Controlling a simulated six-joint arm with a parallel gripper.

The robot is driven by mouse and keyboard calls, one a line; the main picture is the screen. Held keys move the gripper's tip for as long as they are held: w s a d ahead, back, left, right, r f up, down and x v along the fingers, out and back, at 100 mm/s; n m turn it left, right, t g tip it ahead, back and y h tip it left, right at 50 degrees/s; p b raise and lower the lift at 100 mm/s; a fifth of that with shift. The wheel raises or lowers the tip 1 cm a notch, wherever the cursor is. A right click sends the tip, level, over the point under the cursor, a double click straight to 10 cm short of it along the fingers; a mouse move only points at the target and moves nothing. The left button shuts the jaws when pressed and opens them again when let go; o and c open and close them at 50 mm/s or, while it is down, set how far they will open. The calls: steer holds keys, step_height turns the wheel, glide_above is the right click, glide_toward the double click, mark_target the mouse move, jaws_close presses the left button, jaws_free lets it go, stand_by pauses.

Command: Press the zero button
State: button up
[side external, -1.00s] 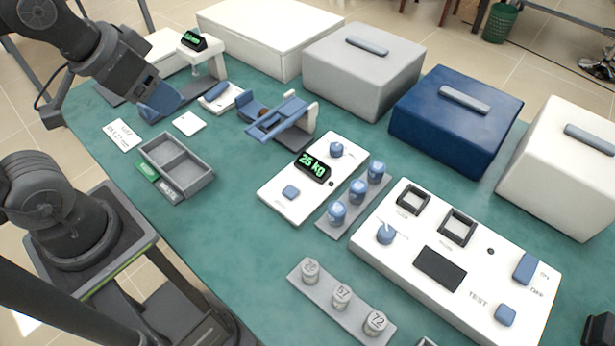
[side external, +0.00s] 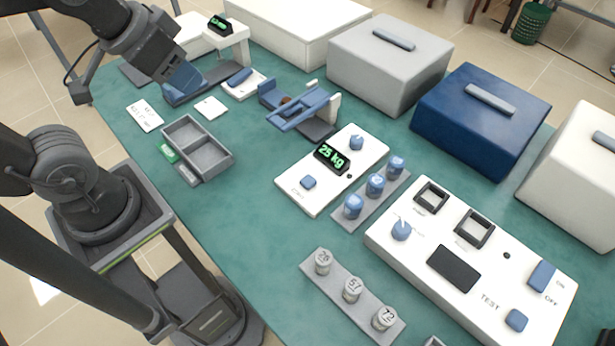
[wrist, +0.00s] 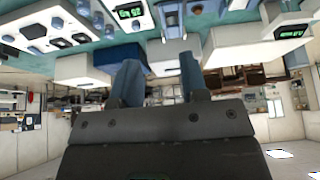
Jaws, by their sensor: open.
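I cannot confirm which button is the zero button. My gripper (side external: 184,82) is at the far left, above the table, well away from this panel. In the wrist view my gripper (wrist: 160,78) shows two blue fingers spread apart with nothing between them.
A grey two-compartment tray (side external: 198,147) lies front left. A blue clamp-like device (side external: 300,108) stands between my gripper and the panel. A rack of blue-capped jars (side external: 375,186) is right beside the panel. A larger control panel (side external: 470,265) and several furnaces (side external: 480,118) fill the right and back.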

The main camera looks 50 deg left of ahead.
jaws_close()
stand_by(1.4)
